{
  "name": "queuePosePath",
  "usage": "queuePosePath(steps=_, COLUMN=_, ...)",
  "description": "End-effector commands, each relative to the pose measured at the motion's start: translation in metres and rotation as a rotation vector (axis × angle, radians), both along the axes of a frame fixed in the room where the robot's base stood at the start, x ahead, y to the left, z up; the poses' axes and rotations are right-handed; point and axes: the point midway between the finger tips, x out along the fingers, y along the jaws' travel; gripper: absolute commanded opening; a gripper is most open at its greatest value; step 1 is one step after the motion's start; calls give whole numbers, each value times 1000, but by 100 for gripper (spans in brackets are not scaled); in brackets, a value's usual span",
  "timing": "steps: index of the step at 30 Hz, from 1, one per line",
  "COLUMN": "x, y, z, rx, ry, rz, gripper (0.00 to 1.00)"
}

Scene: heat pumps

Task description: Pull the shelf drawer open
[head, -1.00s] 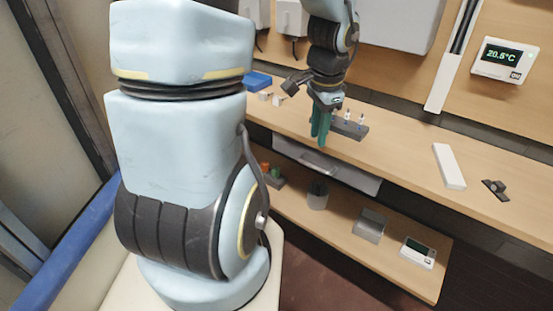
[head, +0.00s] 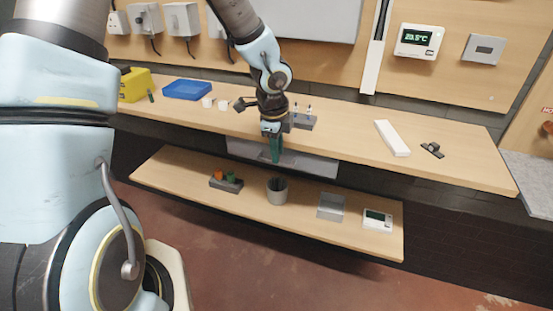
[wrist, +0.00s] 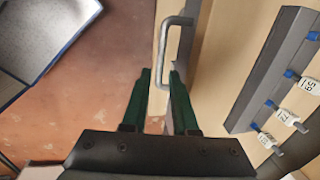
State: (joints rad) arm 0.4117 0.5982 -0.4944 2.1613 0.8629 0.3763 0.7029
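The shelf drawer (head: 312,166) is a grey front panel under the upper wooden shelf, and it looks closed in the head view. Its grey bar handle (wrist: 162,45) shows clearly in the wrist view. My gripper (head: 276,157) points down in front of the drawer, its green fingers hiding part of the panel. In the wrist view my gripper (wrist: 160,73) is open, with a gap between the fingers. The near end of the handle lies just ahead of and between the fingertips. I cannot tell whether they touch it.
A rack with small labelled vials (wrist: 275,75) stands on the upper shelf (head: 345,130) beside my gripper. The lower shelf (head: 245,198) holds a grey cup (head: 277,192), a metal block (head: 331,207) and a thermostat (head: 377,219). The floor in front (head: 300,275) is clear.

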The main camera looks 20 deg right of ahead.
Motion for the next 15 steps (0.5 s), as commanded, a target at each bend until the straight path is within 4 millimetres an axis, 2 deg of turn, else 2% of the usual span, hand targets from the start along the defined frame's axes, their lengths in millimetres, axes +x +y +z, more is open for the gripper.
queuePosePath(steps=1, x=0, y=-1, z=-9, rx=1, ry=2, rz=-3, gripper=27)
queuePosePath(steps=6, x=3, y=-3, z=-23, rx=0, ry=0, rz=0, gripper=27)
queuePosePath(steps=15, x=4, y=-3, z=-27, rx=-1, ry=-1, rz=1, gripper=27)
